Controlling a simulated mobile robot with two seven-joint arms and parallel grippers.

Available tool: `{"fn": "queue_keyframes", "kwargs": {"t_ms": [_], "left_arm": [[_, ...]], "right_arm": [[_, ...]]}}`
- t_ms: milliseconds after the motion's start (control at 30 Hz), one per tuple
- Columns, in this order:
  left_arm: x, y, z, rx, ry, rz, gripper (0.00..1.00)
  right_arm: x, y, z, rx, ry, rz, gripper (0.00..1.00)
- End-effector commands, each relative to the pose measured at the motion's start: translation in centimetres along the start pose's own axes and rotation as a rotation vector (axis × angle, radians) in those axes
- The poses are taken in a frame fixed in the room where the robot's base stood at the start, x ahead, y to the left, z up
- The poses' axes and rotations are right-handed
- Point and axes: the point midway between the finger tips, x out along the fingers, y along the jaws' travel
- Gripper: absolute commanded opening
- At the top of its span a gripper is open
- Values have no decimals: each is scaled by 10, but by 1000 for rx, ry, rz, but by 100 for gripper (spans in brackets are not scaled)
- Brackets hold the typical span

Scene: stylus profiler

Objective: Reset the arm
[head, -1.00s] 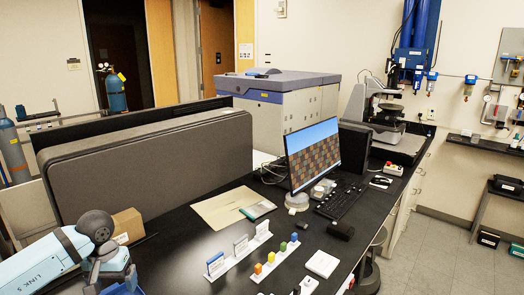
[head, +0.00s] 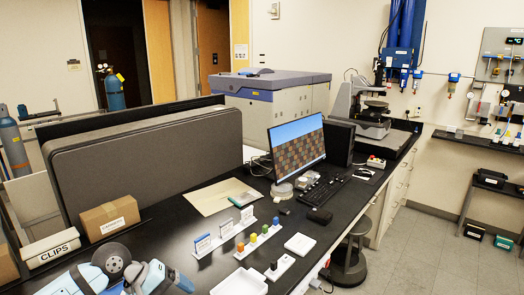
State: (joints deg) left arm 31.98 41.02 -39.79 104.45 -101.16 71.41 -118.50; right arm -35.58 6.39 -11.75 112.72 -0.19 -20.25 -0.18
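Part of my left arm, light blue and white with a grey round joint, shows at the bottom left edge of the head view. It is in front of the near end of the black bench (head: 164,235). Its gripper fingers cannot be made out and lie outside the picture. My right arm and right gripper are not in view. A stylus profiler with a dark round stage (head: 374,106) stands at the far end of the bench, apart from my arm.
A cardboard box (head: 108,218) and a white bin marked CLIPS (head: 52,247) are close to my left arm. A white tray (head: 240,284), coloured pegs on a rack (head: 257,243), a monitor (head: 296,146) and a keyboard (head: 325,188) are on the bench. A stool (head: 349,262) stands at its right.

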Motion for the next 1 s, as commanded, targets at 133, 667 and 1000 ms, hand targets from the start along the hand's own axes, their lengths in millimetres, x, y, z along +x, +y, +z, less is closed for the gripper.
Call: {"fn": "queue_keyframes", "kwargs": {"t_ms": [133,667,1000], "left_arm": [[18,61,55,-358,-166,441,87],[-70,26,60,2286,1237,-1693,87],[-27,-128,121,1316,717,-965,87]], "right_arm": [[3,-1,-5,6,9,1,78],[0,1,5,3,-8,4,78],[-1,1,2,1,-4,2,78]]}}
